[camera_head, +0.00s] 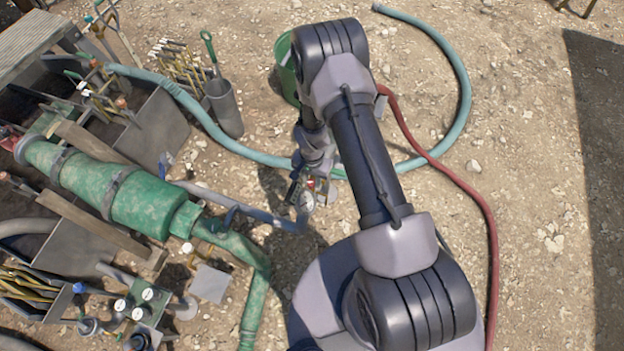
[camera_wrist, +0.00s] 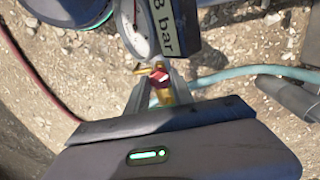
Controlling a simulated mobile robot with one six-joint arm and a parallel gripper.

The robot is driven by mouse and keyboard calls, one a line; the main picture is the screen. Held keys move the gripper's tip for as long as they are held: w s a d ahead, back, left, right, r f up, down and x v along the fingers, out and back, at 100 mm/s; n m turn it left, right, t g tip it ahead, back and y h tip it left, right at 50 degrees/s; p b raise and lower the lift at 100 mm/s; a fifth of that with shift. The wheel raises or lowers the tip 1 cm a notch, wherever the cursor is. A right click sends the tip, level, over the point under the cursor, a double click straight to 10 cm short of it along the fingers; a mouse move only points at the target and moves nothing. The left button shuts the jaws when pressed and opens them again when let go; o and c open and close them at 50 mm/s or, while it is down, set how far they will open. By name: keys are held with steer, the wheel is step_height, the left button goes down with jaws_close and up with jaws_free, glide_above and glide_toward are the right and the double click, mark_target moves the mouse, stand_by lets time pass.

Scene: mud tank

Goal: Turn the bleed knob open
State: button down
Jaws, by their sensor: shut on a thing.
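My gripper (camera_wrist: 160,92) is shut on a small red and brass fitting, the bleed knob (camera_wrist: 160,77), in the wrist view. The knob sits between the two grey fingers, and their edges hide part of it. In the head view my gripper (camera_head: 312,182) is low over the ground beside the white gauge face (camera_head: 307,201); the knob's angle there is too small to tell.
A green bucket (camera_head: 285,62) stands behind my arm. A teal hose (camera_head: 465,95) and a red hose (camera_head: 455,178) curve over the gravel. A green pump body (camera_head: 110,190), grey tanks and a small gauge manifold (camera_head: 140,305) fill the left. Bare gravel (camera_head: 530,120) lies to the right.

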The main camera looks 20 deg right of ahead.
steer(key=n, duration=0.6)
steer(key=shift+b, duration=0.3)
steer(key=n, duration=0.7)
steer(key=shift+a, duration=0.1)
stand_by(0.3)
steer(key=c, duration=1.1)
jaws_free()
